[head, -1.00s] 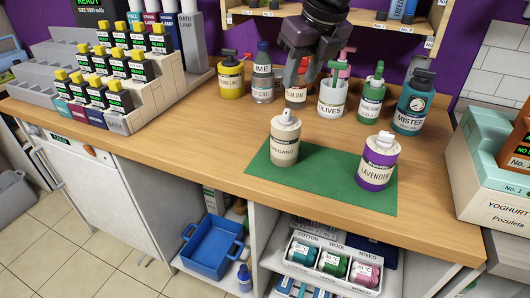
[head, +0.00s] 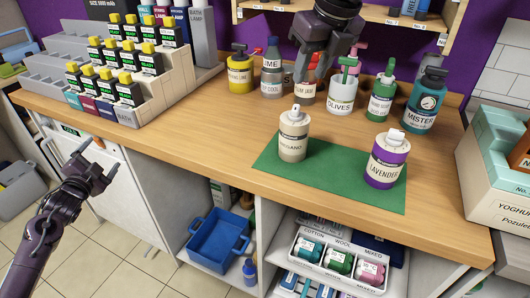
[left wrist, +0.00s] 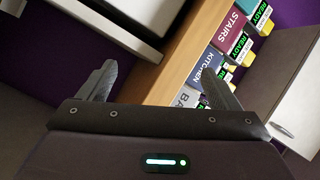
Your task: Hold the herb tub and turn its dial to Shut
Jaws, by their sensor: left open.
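The cream tub labelled OREGANO (head: 293,137) stands upright on a green mat (head: 270,166), with a pale dial top. A purple and white tub labelled LAVENDER (head: 385,160) stands on the mat's right part. My left gripper (head: 102,157) is open and empty, left of the counter and well away from both tubs. Its open fingers also show in the left wrist view (left wrist: 165,88). My right gripper (head: 314,74) points down at the back of the counter, behind the OREGANO tub. It partly hides a small container there; I cannot tell whether it holds it.
Stepped racks with labelled blocks (head: 130,92) fill the counter's left. Several bottles, including a teal MISTER bottle (head: 424,105), and an OLIVES pot (head: 341,97) line the back. A YOGHURT box (head: 495,190) stands at the right. The counter before the racks is clear.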

